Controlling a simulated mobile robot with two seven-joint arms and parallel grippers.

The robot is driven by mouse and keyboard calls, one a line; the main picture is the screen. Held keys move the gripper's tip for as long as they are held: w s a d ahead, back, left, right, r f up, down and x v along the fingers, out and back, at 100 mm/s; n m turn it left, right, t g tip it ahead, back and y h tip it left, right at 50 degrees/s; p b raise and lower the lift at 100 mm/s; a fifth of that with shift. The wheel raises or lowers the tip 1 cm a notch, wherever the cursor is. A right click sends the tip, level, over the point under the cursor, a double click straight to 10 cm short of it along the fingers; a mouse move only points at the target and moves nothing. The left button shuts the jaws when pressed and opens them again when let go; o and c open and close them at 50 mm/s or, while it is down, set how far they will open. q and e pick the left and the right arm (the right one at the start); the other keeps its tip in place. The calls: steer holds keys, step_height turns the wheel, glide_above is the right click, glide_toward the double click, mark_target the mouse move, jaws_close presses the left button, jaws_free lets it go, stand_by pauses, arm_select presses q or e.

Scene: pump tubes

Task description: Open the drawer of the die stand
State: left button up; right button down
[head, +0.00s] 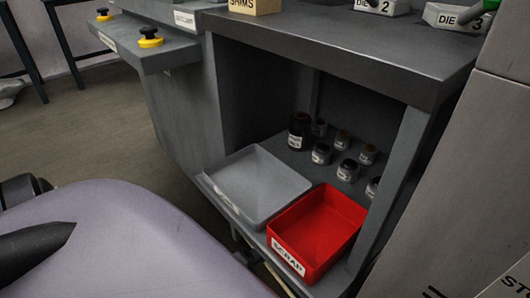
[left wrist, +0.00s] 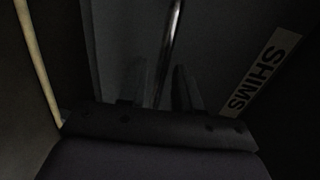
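In the head view, a dark grey stand (head: 345,42) carries blocks labelled DIE 2 (head: 381,6) and DIE (head: 455,17) on its top. Its front has an open compartment; I cannot make out a drawer there. In the left wrist view, a shiny metal bar (left wrist: 171,45), perhaps a handle, runs between the two fingers of my left gripper (left wrist: 163,90). The fingers stand apart, with dark gaps beside the bar. A white SHIMS label (left wrist: 262,73) is to the right of them on a dark surface. My right gripper shows in neither view.
The compartment holds a grey tray (head: 254,181), a red SCRAP bin (head: 318,228) and several small dark jars (head: 321,153). A SHIMS box (head: 252,6) stands on top. Yellow-black knobs (head: 150,38) sit on a ledge at left. A grey panel (head: 460,190) bounds the right side.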

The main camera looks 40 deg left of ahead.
arm_select(q)
steer(key=shift+w+f, duration=0.1)
steer(key=shift+w, duration=0.4)
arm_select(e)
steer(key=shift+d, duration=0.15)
arm_select(q)
jaws_close()
steer(key=shift+s, duration=0.1)
